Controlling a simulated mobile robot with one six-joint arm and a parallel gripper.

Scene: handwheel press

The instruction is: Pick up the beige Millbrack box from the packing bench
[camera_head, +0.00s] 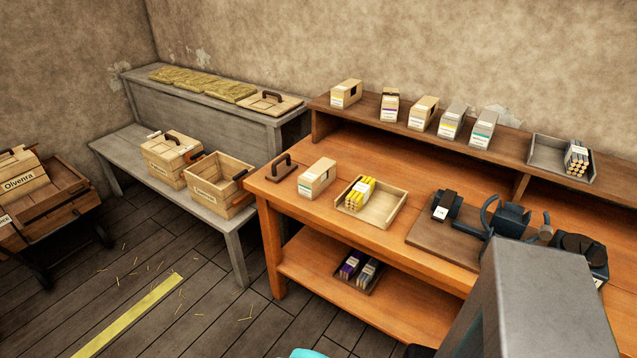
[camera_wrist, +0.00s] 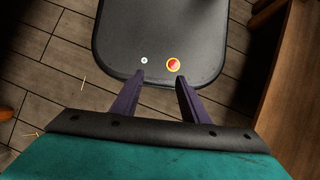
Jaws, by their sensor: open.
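A beige box (camera_head: 317,178) with a white label stands on the orange wooden bench (camera_head: 330,219), left of an open tray of yellow sticks. Its label is too small to read, so I cannot confirm that it is the Millbrack one. More pale boxes stand on the bench's raised shelf, including beige ones at the left (camera_head: 346,94) and further right (camera_head: 423,113). My gripper (camera_wrist: 161,79) is open and empty in the wrist view, its two dark fingers pointing down over my own base, away from any box.
A wooden tray (camera_head: 391,211) and a dark handle block (camera_head: 282,170) flank the beige box. A blue-grey press (camera_head: 508,219) stands to the right. A grey bench (camera_head: 130,146) with crates is at the left, beside a loaded cart (camera_head: 63,198). The floor in front is open.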

